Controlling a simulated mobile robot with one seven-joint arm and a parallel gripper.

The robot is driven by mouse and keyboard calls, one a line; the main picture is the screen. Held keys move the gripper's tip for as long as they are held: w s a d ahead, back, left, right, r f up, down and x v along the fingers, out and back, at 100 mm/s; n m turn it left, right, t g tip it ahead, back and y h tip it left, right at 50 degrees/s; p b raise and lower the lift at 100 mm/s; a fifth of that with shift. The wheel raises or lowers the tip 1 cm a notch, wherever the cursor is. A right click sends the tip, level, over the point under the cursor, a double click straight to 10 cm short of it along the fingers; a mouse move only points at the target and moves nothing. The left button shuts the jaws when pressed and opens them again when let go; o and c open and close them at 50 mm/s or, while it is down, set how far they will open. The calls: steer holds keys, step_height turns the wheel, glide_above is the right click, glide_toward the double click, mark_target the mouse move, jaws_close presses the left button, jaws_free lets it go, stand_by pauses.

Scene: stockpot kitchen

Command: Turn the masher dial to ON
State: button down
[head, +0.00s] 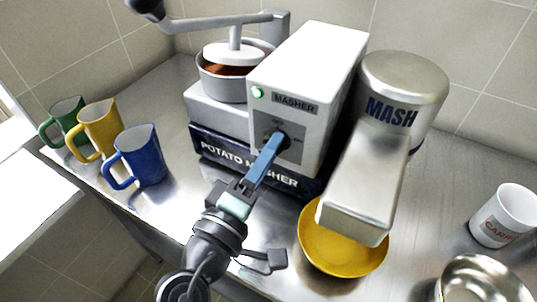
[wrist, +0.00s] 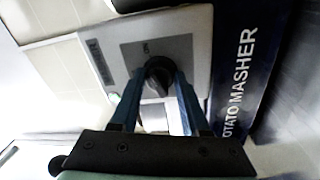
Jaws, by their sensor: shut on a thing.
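The potato masher (head: 343,70) is a pale box-shaped machine labelled MASHER on a dark blue base. Its dial is a black knob (wrist: 157,76) on a grey panel, with an ON mark beside it in the wrist view. My gripper (head: 280,140) reaches up to the front panel, and its blue fingers (wrist: 155,85) are shut on the knob from both sides. In the head view the fingers hide most of the dial. A small green light (head: 257,93) glows at the panel's upper left. I cannot tell exactly which mark the dial points to.
A pot (head: 222,80) with reddish contents sits under a press at the left. A steel MASH canister (head: 402,85) and chute stand right, above a yellow bowl (head: 317,262). Blue (head: 142,160), yellow (head: 100,128) and green (head: 65,115) mugs stand left; a white mug (head: 503,215) stands right.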

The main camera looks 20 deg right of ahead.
steer(key=shift+c, duration=2)
jaws_free()
steer(key=shift+s+a, duration=0.1)
steer(key=r+b+v, duration=0.1)
steer(key=v, duration=1.1)
steer(key=shift+s+a+f, duration=0.25)
steer(key=shift+s+f, duration=0.05)
steer(key=shift+f, duration=0.25)
steer(key=shift+w, duration=0.1)
